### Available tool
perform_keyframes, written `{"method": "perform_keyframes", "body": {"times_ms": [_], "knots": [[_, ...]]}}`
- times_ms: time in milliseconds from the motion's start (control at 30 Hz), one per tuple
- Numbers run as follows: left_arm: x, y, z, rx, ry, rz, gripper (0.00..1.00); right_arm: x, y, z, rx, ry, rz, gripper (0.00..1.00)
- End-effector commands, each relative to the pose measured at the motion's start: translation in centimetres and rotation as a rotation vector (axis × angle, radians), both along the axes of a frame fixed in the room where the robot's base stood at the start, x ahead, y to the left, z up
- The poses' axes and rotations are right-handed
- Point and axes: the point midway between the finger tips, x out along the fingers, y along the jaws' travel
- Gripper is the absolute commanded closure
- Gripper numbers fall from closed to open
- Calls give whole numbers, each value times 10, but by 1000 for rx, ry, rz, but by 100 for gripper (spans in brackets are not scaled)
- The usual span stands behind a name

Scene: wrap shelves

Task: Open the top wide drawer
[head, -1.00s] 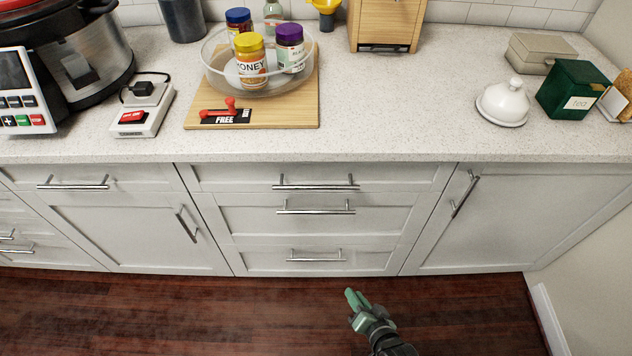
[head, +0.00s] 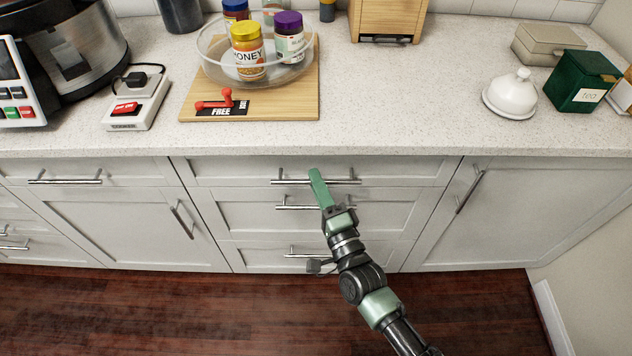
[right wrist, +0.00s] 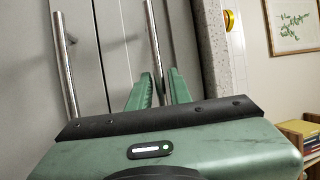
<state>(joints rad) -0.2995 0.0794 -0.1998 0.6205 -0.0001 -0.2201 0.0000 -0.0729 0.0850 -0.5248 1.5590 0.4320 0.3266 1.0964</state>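The top wide drawer (head: 405,173) is a white front just under the counter, flush with the cabinet and shut. Its long silver bar handle (head: 343,181) runs level. My right gripper (head: 317,180) is at this handle and hides a bit of its middle in the head view. In the right wrist view the green fingers (right wrist: 159,88) are apart, with the top handle bar (right wrist: 152,40) running between them. I cannot tell whether they touch the bar. My left gripper is not in view.
The second drawer's handle (head: 295,207) is close below; it also shows in the right wrist view (right wrist: 66,65). A lower drawer handle (head: 300,252) is partly behind my arm. The counter edge (head: 400,152) overhangs just above. The wooden floor (head: 180,310) in front is clear.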

Motion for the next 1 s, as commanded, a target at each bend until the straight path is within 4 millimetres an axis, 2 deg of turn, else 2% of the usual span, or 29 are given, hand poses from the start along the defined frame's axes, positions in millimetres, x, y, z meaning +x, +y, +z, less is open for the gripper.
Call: {"method": "perform_keyframes", "body": {"times_ms": [333, 367, 400, 433, 1000], "knots": [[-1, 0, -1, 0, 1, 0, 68, 6, 2, 1, -2, 1, 0, 80], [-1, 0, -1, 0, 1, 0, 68, 6, 2, 1, -2, 1, 0, 86], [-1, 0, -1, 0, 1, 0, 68, 6, 2, 1, -2, 1, 0, 97], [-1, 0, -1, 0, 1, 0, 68, 6, 2, 1, -2, 1, 0, 100], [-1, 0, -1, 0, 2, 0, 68, 5, 2, 0, -2, 2, 0, 100]]}}
